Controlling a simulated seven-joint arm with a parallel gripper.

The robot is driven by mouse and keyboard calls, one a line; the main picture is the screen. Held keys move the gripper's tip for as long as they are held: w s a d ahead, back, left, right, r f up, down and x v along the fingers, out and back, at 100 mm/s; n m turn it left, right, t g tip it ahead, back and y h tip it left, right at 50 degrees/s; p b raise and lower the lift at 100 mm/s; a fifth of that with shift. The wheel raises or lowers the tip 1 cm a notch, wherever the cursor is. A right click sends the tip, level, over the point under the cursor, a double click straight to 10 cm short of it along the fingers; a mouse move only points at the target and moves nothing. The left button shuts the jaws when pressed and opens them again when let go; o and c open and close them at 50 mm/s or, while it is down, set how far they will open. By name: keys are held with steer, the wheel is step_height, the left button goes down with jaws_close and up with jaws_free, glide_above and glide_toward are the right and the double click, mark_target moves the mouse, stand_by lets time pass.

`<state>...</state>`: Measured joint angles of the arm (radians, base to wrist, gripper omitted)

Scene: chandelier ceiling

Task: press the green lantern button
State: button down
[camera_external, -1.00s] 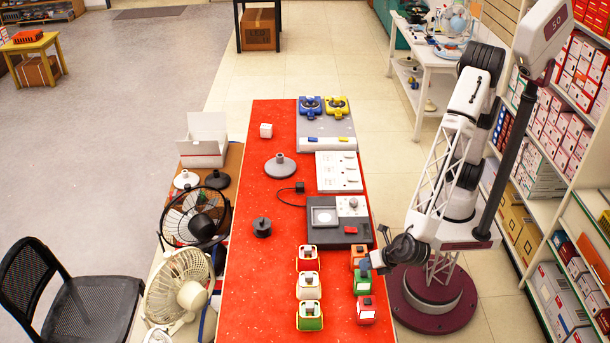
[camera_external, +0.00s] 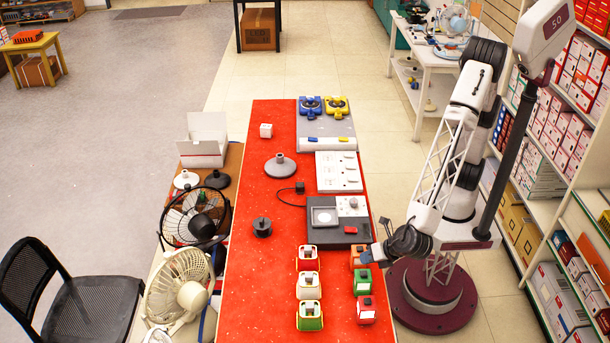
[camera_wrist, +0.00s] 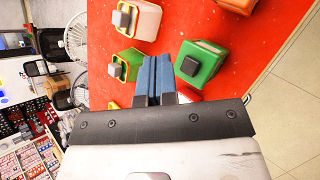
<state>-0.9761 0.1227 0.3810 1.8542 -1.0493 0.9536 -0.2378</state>
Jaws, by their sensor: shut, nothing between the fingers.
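A green lantern box (camera_external: 363,282) with a dark button on top stands in the right column on the red table; it also shows in the wrist view (camera_wrist: 208,60), its grey button (camera_wrist: 189,66) facing up. My gripper (camera_external: 367,257) is shut and empty, its blue fingertips (camera_wrist: 154,72) together. It hovers above the orange box (camera_external: 356,254), just behind the green box, and partly covers the orange one. In the wrist view the fingertips are left of the green box, apart from its button. Another box with green sides (camera_external: 310,316) stands at the front of the left column.
A red box (camera_external: 366,310) stands in front of the green one. A red box (camera_external: 307,258) and a cream box (camera_external: 309,286) stand in the left column. A dark grey device (camera_external: 323,232) lies behind. The table's left strip is mostly clear.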

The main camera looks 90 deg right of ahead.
mark_target(364, 271)
steer(key=shift+r, duration=1.5)
steer(key=s+d+r+m+g, duration=0.15)
steer(key=d+r+m, duration=0.35)
steer(key=d, duration=1.2)
steer(key=d+r+m+g, duration=0.3)
steer(key=d+r+m, duration=0.25)
steer(key=d, duration=1.15)
steer(key=s+d+m+g+y, duration=0.1)
steer(key=s+d+m+y, duration=0.2)
steer(key=s+d+m, duration=0.9)
steer(key=s+d, duration=0.9)
steer(key=shift+r+y, duration=0.15)
steer(key=shift+y, duration=0.25)
